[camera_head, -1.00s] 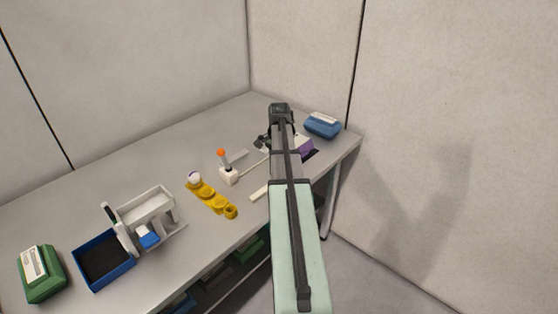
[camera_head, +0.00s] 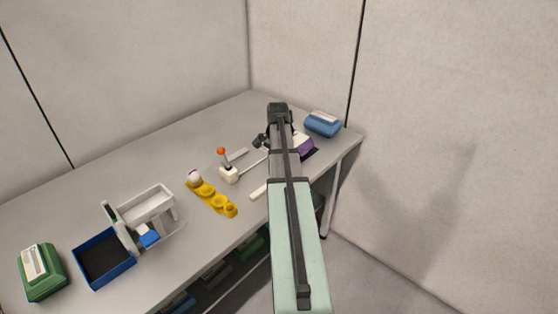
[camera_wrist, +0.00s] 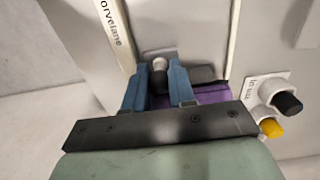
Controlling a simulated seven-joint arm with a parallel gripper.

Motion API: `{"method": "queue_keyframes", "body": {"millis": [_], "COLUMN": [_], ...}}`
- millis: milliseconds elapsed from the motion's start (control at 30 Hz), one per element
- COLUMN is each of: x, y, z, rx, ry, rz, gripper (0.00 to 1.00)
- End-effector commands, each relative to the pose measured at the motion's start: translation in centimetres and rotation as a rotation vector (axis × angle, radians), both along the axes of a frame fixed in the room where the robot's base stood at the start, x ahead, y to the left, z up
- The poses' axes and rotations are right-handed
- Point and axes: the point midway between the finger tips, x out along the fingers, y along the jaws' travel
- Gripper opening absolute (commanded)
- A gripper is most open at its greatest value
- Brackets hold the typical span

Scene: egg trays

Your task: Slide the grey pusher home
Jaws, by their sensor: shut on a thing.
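In the wrist view my gripper (camera_wrist: 159,66) has its two blue fingers closed around a small pale grey round knob, which looks like part of the grey pusher (camera_wrist: 160,64). A dark grey block (camera_wrist: 202,74) lies just right of the fingertips. A purple part (camera_wrist: 207,94) shows behind the right finger. In the head view my arm hides most of this spot at the far right of the bench. A purple and white piece (camera_head: 304,146) shows right of the arm there. The rest of the pusher and its track are hidden.
A panel with black and yellow knobs (camera_wrist: 272,127) stands right of my gripper. A blue box (camera_head: 322,125) sits at the bench's right end.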

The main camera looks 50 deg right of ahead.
Motion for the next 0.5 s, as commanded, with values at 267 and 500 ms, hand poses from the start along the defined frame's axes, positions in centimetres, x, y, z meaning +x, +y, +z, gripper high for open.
{"method": "queue_keyframes", "body": {"millis": [267, 500], "x": [0.0, -0.1], "y": [1.7, 3.1], "z": [0.0, 0.0], "rx": [0.0, 0.0], "ry": [-0.001, -0.001], "rz": [0.001, 0.001], "gripper": [0.02, 0.02]}}
